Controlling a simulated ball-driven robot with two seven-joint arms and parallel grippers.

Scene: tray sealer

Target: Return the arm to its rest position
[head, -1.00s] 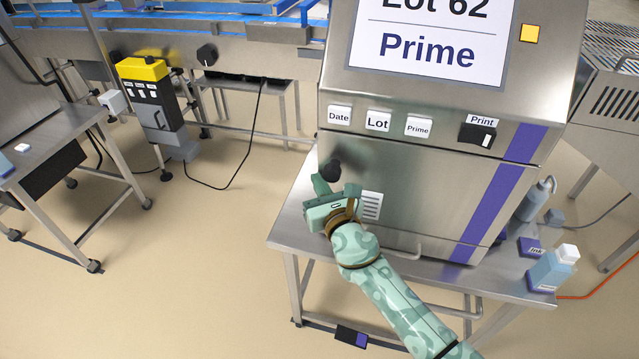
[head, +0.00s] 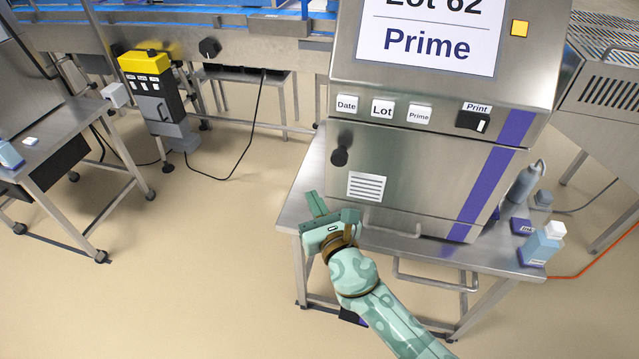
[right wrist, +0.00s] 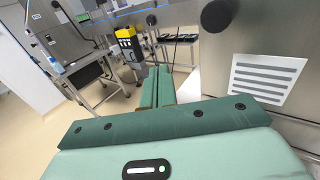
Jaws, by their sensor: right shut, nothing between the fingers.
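My right gripper (head: 316,204) is at the front left corner of the steel table (head: 290,212), below and in front of the printer cabinet (head: 400,185). It is shut and empty. In the right wrist view its fingers (right wrist: 157,86) lie together, pointing toward the floor and the far machines. The black knob (head: 340,157) on the cabinet is above the gripper and apart from it; it also shows in the right wrist view (right wrist: 217,15). My left gripper is not in view.
The cabinet screen reads "Lot 62 Prime", with a Print switch (head: 473,119) below. A white-capped bottle (head: 540,246) stands at the table's right end. A yellow-topped box on a post (head: 148,85) and a side table (head: 60,165) are at left. Open floor (head: 190,270) lies between.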

